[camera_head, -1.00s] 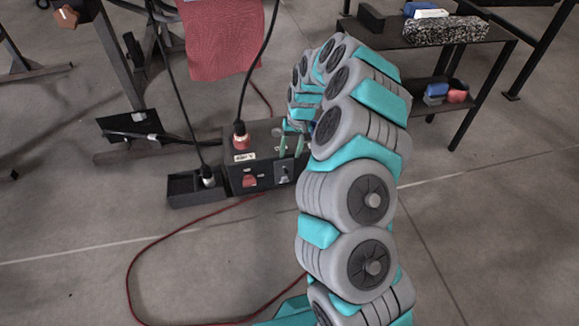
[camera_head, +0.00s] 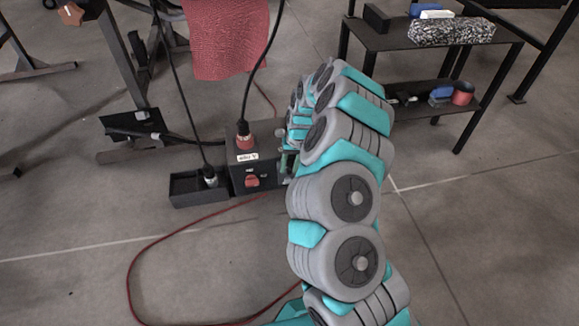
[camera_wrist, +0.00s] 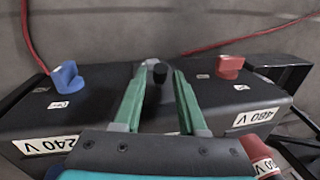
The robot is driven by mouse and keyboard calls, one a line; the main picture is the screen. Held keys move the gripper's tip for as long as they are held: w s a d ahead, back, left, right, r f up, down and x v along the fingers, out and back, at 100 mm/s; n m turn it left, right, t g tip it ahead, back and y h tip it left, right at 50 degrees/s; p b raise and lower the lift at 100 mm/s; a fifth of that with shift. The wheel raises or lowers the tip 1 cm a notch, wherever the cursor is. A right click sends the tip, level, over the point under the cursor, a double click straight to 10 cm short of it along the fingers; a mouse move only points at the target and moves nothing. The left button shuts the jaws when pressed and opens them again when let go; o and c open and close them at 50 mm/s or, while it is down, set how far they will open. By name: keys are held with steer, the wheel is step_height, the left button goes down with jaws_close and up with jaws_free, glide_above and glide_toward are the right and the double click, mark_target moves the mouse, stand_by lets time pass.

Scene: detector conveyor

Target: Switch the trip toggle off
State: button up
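The toggle (camera_wrist: 160,72) shows in the wrist view as a short black-tipped lever on the dark power box (camera_wrist: 98,103). My gripper (camera_wrist: 161,75) is open, with one green finger on each side of the lever. I cannot tell whether either finger touches it. In the head view my gripper (camera_head: 287,162) is at the right end of the power box (camera_head: 238,179), and my arm hides the toggle there.
A blue knob (camera_wrist: 66,77) and a red knob (camera_wrist: 229,67) flank the toggle. A red plug (camera_head: 244,140) with a black cable stands on the box. A dark tray (camera_head: 187,188) adjoins it. A red cable (camera_head: 150,243) crosses the floor. A shelf table (camera_head: 390,38) stands back right.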

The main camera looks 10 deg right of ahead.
jaws_close()
steer(key=shift+r+p, duration=0.1)
steer(key=shift+p, duration=0.2)
steer(key=t+p, duration=0.1)
steer(key=p, duration=0.2)
steer(key=shift+s, duration=0.3)
steer(key=t+p, duration=0.2)
steer(key=p, duration=0.1)
steer(key=shift+s+f, duration=0.35)
steer(key=shift+f, duration=0.05)
steer(key=shift+s+f+n+t, duration=0.15)
steer(key=shift+f+t, duration=0.25)
steer(key=shift+t, duration=0.75)
steer(key=shift+f+n+t, duration=0.2)
steer(key=shift+f+t, duration=0.2)
steer(key=shift+t, duration=0.7)
steer(key=shift+s+f+n+t, duration=0.15)
steer(key=shift+f+t, duration=0.25)
steer(key=shift+t, duration=0.75)
steer(key=shift+w, duration=0.1)
